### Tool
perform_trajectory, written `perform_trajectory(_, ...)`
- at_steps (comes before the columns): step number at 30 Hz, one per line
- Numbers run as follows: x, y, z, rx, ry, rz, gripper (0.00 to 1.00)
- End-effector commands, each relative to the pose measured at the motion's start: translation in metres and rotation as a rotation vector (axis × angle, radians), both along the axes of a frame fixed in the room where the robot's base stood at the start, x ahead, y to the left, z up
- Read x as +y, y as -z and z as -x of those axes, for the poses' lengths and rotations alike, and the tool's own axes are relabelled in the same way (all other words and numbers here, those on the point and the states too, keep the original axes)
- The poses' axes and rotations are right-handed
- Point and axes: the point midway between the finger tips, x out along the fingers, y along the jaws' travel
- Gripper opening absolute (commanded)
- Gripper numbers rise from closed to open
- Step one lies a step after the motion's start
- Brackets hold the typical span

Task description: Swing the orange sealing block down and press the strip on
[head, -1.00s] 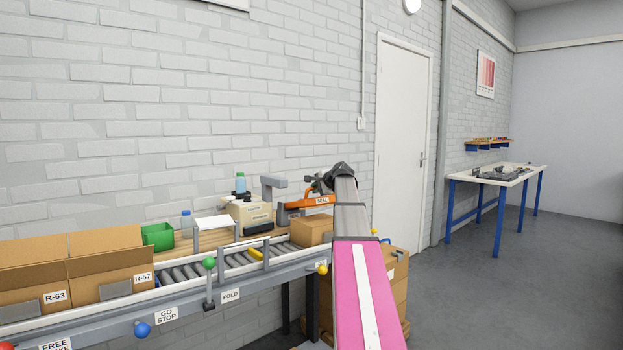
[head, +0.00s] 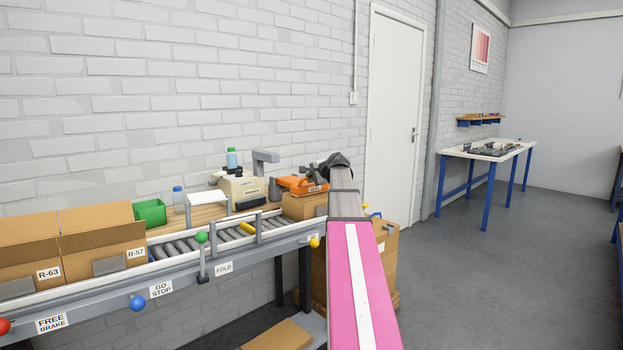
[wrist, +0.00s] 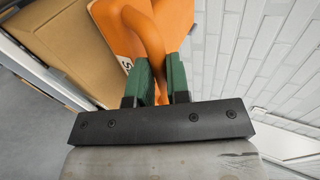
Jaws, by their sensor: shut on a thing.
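The orange sealing block (head: 303,186) sits low at the top of a closed brown carton (head: 303,207) at the right end of the conveyor. In the wrist view the orange block (wrist: 118,35) lies against the carton (wrist: 75,45), with part of a label showing. My gripper (wrist: 158,80) has its green-padded fingers shut on the block's curved orange handle (wrist: 148,40). In the head view my arm hides most of the gripper. The strip under the block cannot be seen.
A beige tape machine (head: 243,188) with a grey arm stands behind the conveyor rollers (head: 185,240). Open cartons (head: 95,240) stand at the left, beside a green bin (head: 150,212). A yellow lever (head: 250,228) lies by the rollers. Open floor lies to the right.

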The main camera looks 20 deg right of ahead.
Motion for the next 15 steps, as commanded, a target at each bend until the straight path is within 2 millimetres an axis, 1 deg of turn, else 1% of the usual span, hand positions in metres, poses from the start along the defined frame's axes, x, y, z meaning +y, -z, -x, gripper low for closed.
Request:
perform_trajectory(2, 0.0, 0.0001, 0.0, 0.001, 0.0, 0.001, 0.0)
perform_trajectory(3, 0.0, 0.0001, 0.0, 0.001, 0.0, 0.001, 0.3)
perform_trajectory(4, 0.0, 0.0001, 0.0, 0.001, 0.0, 0.001, 0.39)
perform_trajectory(5, 0.0, 0.0, -0.0001, 0.001, 0.0, 0.001, 0.42)
perform_trajectory(12, 0.0, -0.0002, 0.0001, 0.0, 0.0, 0.001, 0.42)
perform_trajectory(15, -0.0009, -0.0018, 0.0033, 0.0, 0.001, 0.0, 0.42)
